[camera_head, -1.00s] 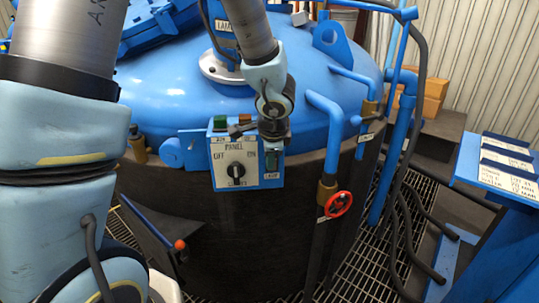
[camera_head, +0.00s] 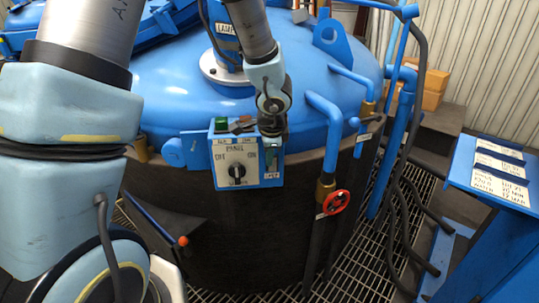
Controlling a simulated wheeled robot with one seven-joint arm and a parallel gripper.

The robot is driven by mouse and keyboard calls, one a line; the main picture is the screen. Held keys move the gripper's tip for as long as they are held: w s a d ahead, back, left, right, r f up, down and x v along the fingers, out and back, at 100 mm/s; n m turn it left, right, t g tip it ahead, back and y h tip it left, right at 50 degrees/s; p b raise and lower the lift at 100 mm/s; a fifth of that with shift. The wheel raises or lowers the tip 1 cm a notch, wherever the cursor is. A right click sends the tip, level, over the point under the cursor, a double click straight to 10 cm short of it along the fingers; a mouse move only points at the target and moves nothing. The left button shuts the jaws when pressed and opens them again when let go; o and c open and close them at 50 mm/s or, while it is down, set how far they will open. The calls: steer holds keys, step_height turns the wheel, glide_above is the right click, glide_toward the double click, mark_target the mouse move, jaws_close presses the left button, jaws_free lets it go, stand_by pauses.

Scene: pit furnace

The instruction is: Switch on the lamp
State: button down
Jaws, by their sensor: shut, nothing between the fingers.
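The control box (camera_head: 224,176) is fixed to the side of the blue vessel. Its white face reads PANEL, with OFF at left and ON at right above a black knob (camera_head: 237,172). A dark green switch (camera_head: 270,160) sits on the right of the face, over a small label that seems to read LAMP. My gripper (camera_head: 270,127) is at the box's top right edge, just above this switch. It is shut and holds nothing. The wrist and fingers hide part of the box top, and I cannot tell whether they touch it. A LAMP sign (camera_head: 226,29) stands on the vessel lid.
A green button (camera_head: 221,124) is on the box top at left. A red valve wheel (camera_head: 336,202) and blue pipes (camera_head: 329,140) stand to the right. An orange-tipped lever (camera_head: 183,241) is at lower left. A blue stand with labels (camera_head: 500,172) is at far right.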

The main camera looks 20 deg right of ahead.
steer(key=shift+r+p, duration=0.65)
steer(key=shift+r, duration=0.15)
steer(key=shift+s, duration=0.1)
